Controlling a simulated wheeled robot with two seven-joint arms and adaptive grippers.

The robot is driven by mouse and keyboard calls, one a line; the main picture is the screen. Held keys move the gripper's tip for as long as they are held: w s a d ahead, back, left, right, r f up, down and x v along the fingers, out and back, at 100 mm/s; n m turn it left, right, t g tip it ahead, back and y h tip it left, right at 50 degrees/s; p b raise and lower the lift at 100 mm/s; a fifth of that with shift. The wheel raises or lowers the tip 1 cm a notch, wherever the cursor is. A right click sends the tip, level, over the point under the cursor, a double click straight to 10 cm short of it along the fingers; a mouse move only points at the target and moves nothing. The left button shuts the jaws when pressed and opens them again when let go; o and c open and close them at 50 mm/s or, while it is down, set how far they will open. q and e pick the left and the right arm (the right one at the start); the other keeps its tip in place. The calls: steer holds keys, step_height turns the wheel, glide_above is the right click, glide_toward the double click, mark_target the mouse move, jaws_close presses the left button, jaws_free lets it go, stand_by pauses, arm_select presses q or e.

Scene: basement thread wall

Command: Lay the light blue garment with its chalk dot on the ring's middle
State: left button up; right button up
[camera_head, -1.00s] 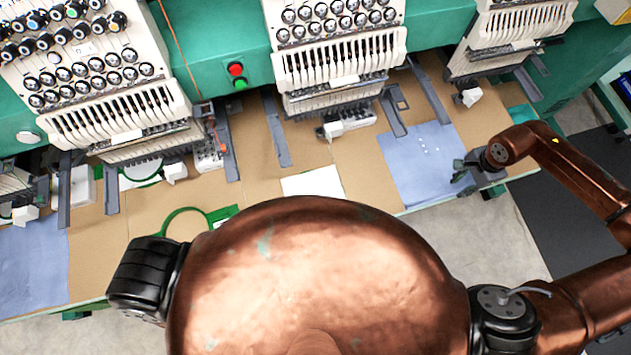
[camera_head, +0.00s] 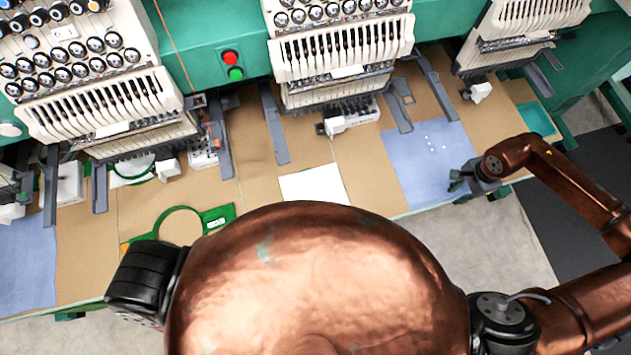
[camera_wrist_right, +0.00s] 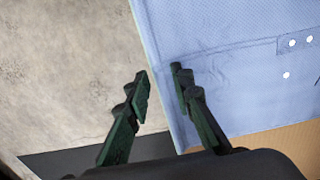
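A light blue garment (camera_head: 420,158) lies flat on the right of the table; several white dots show on it, and which is the chalk dot I cannot tell. It also shows in the right wrist view (camera_wrist_right: 215,60). A green ring (camera_head: 226,212) lies left of centre on the table, partly hidden by my body. My right gripper (camera_head: 458,184) is at the garment's near right edge. In the right wrist view its two fingers (camera_wrist_right: 160,85) are apart, with the garment's edge near the right finger and nothing visibly gripped. My left gripper is not in view.
Embroidery heads (camera_head: 335,60) overhang the table's back, with grey arms (camera_head: 274,125) reaching forward. A white sheet (camera_head: 313,185) lies between ring and garment. Another blue cloth (camera_head: 27,265) lies at the far left. A teal tray (camera_head: 536,119) is at the right end.

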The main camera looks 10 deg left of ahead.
jaws_close()
steer(key=shift+r, duration=0.15)
steer(key=shift+r+p, duration=1.4)
steer(key=shift+r, duration=1)
steer(key=shift+a, duration=0.1)
